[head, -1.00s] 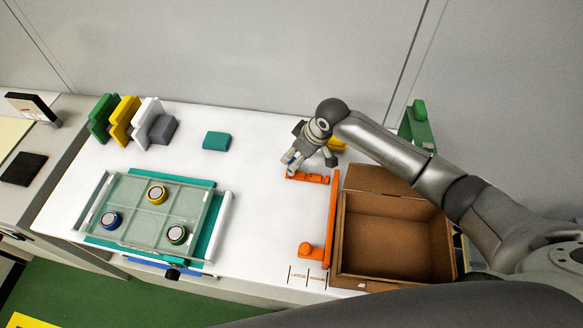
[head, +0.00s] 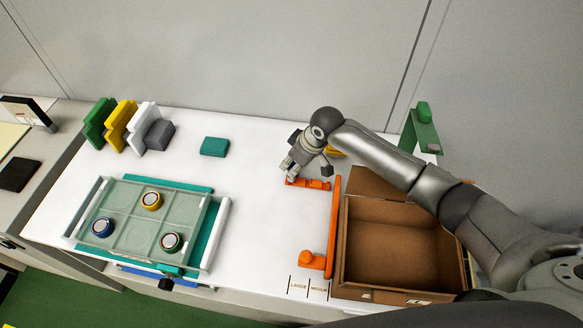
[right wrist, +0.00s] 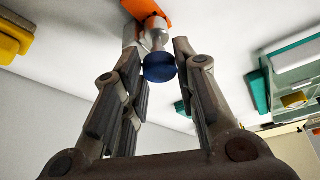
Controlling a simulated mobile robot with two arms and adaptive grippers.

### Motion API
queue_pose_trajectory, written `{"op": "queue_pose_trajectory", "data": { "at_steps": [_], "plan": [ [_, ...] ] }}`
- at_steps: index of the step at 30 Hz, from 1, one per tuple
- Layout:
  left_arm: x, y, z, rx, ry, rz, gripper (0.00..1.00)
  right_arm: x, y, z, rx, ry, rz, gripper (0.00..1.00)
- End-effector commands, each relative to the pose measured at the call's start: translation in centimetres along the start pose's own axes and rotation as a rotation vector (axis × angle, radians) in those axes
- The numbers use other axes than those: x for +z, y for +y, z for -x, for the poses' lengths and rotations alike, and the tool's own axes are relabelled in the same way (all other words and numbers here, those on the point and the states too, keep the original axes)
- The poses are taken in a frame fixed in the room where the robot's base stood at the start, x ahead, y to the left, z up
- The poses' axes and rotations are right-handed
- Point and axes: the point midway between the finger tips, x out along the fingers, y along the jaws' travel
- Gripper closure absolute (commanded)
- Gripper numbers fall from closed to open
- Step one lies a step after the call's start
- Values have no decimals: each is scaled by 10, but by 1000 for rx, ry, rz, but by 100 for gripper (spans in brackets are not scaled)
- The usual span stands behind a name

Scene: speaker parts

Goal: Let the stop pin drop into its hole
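The stop pin (right wrist: 159,66) shows in the right wrist view as a blue round knob on a metallic stem. Its stem reaches toward the orange stop piece (right wrist: 147,10); whether its end sits in the hole cannot be told. My right gripper (right wrist: 158,48) has one finger on each side of the knob, with a narrow gap visible, so it looks open. In the head view my right gripper (head: 291,172) is at the orange stop piece (head: 312,184) on the white table, and it hides the pin there. My left gripper is out of view.
An orange rail (head: 334,225) and an open cardboard box (head: 395,295) lie right of the gripper. A clear tray (head: 130,240) with several round speaker parts is at left. A teal block (head: 214,146) lies behind. The table's middle is clear.

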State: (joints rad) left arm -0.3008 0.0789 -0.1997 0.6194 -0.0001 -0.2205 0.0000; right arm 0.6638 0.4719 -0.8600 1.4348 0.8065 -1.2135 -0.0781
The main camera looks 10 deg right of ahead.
Motion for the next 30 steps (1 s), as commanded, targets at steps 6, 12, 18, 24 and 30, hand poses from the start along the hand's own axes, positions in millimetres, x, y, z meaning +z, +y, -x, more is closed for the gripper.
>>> {"op": "queue_pose_trajectory", "data": {
  "at_steps": [6, 12, 18, 24, 30],
  "plan": [
    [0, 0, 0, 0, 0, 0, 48, 0, 0, 0, 1, 0, 0, 92],
    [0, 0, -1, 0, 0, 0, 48, 2, 0, -3, 0, -1, -1, 92],
    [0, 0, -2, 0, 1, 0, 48, 4, 0, -8, 0, -1, -1, 92],
    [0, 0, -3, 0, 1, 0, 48, 4, 1, -10, 1, 1, 0, 69],
    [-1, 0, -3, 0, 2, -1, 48, 4, 1, -10, 1, 1, 0, 47]
  ]
}}
